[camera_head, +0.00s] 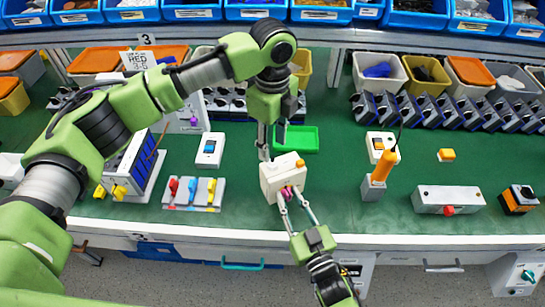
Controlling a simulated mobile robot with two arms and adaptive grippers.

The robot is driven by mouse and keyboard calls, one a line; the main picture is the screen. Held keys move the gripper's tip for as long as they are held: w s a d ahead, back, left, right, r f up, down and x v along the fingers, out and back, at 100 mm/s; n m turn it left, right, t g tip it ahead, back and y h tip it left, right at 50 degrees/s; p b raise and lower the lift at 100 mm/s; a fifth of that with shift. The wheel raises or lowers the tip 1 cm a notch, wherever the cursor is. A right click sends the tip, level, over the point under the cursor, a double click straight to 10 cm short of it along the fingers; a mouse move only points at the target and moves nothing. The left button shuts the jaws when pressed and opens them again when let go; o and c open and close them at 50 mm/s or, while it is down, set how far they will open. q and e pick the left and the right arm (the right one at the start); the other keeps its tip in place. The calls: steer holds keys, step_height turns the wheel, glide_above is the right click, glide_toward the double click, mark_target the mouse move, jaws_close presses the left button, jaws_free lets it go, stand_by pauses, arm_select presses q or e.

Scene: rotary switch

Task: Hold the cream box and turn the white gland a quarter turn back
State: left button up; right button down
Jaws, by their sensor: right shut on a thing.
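The cream box (281,179) is near the table's front edge, slightly turned, with an orange part (300,163) on its top right. My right gripper (288,192) reaches it from the front and is shut on it; pink and purple bits show between the fingers. My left gripper (272,150) comes from the far side, its two fingers apart at the back of the box. Its fingertips are partly hidden, and I cannot tell whether they touch the box. I cannot make out the white gland; the box and fingers hide that area.
A green tray (304,138) lies just behind the box. A block with an orange handle (380,168) stands to the right, and a colored switch row (193,193) is to the left. Bins line the back. Green table is clear between these things.

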mark_target(272, 161)
arm_select(q)
step_height(272, 161, down, 6)
stand_by(0.4)
jaws_close()
